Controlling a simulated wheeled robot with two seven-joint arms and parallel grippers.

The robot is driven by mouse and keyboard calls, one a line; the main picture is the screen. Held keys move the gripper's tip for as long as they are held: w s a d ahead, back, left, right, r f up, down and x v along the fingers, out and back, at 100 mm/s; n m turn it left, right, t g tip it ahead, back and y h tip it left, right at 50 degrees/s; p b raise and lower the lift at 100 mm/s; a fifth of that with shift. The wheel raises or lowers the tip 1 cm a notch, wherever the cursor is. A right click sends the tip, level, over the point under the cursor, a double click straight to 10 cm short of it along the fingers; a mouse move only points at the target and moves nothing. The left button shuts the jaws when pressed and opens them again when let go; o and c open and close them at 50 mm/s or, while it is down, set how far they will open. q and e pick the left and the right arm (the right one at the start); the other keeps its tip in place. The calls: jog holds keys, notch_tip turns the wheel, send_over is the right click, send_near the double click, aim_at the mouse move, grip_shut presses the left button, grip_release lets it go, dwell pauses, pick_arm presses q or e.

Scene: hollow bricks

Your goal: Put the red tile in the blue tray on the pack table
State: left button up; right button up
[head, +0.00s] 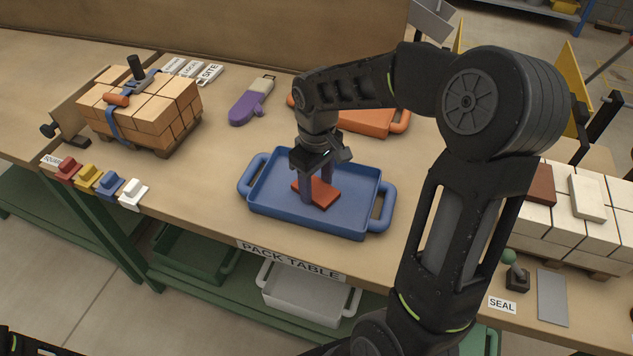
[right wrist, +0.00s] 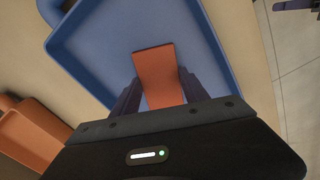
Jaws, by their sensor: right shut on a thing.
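The red tile (head: 321,194) is inside the blue tray (head: 265,211) on the pack table (head: 205,215), low over the tray floor. I cannot tell whether it touches the floor. My right gripper (head: 317,187) reaches down into the tray and is shut on the tile, with one finger on each side. In the right wrist view the tile (right wrist: 157,72) stands out between the two fingers (right wrist: 158,95), over the blue tray (right wrist: 95,45). My left gripper does not show.
An orange tray (head: 372,123) is behind the blue one. A strapped brick stack (head: 150,108) stands at the left. Several coloured pieces (head: 110,184) line the table's front left edge. Pale bricks (head: 560,215) are at the right.

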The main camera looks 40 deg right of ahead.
aim_at(317, 189)
jog(key=shift+f, duration=0.2)
jog(key=o, duration=1.5)
jog(key=shift+r, duration=0.1)
notch_tip(317, 189, up, 12)
jog(key=shift+r, duration=0.15)
